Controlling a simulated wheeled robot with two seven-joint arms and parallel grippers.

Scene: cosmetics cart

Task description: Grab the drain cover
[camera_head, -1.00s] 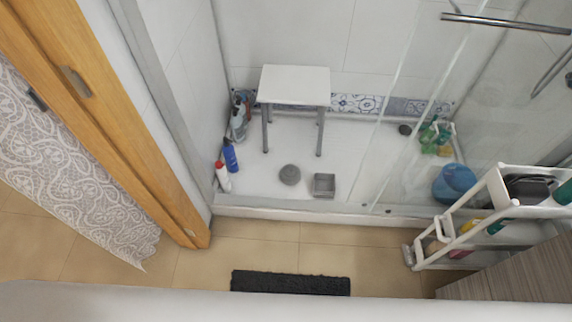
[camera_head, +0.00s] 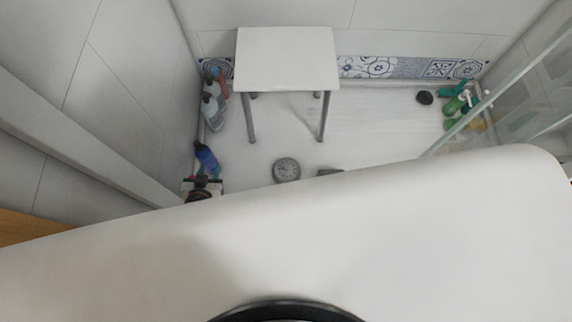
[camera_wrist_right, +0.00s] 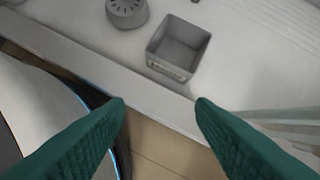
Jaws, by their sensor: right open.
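A round grey slotted piece, which looks like the drain cover (camera_head: 286,170), lies on the white shower floor in the head view. It also shows at the top of the right wrist view (camera_wrist_right: 127,11), partly cut off. My right gripper (camera_wrist_right: 160,103) has green fingers, spread apart and empty. It is above the shower's front edge, short of the round piece. In the head view my right gripper is hidden behind my own white body.
A grey square open box (camera_wrist_right: 178,50) sits beside the round piece. A white stool (camera_head: 287,60) stands behind them. A blue bottle (camera_head: 206,157) and other bottles line the left wall. Green bottles (camera_head: 455,106) stand at right near the glass panel (camera_head: 500,90). A shower edge (camera_wrist_right: 95,75) lies in front.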

